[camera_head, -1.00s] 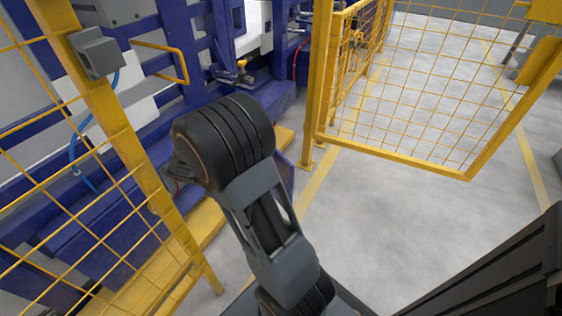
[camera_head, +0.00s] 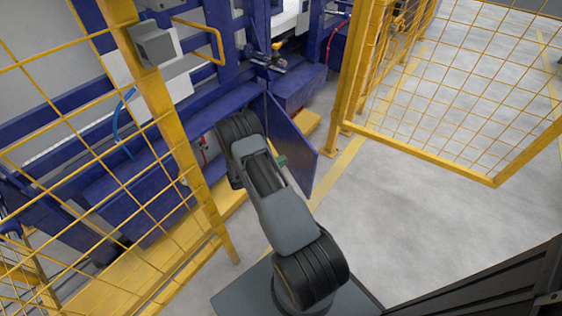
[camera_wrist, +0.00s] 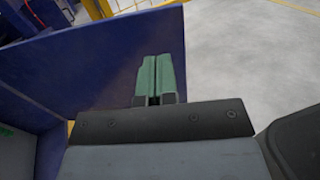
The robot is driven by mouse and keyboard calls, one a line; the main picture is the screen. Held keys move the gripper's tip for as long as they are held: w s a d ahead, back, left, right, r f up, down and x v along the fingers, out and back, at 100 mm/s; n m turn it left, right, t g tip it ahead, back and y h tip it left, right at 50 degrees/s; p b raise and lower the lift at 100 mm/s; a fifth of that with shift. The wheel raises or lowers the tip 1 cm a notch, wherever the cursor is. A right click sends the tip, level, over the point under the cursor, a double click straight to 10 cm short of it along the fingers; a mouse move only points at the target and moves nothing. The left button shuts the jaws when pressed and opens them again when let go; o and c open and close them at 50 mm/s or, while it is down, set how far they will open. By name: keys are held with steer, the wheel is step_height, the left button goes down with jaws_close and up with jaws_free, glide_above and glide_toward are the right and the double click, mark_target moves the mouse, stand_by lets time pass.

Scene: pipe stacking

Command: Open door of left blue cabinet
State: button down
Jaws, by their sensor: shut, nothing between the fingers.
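The dark blue cabinet door (camera_head: 298,150) stands swung out from the blue cabinet (camera_head: 165,155), its panel angled toward the floor on the right. The door fills the upper left and middle of the wrist view (camera_wrist: 95,65). My gripper (camera_head: 282,160) has green fingers, partly hidden by my arm in the head view. In the wrist view my gripper (camera_wrist: 153,60) is shut and empty, its fingers lying in front of the door's face. I cannot tell whether they touch it. My arm hides part of the cabinet's opening.
A yellow mesh fence post (camera_head: 180,150) with a grey box (camera_head: 152,43) stands close on the left. A yellow mesh gate (camera_head: 460,110) stands open on the right. Clear grey floor (camera_head: 390,210) lies right of the door.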

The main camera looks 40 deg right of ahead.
mark_target(311, 150)
steer(key=b+x, duration=0.2)
steer(key=x, duration=0.8)
steer(key=shift+s+d, duration=0.1)
steer(key=shift+d, duration=0.1)
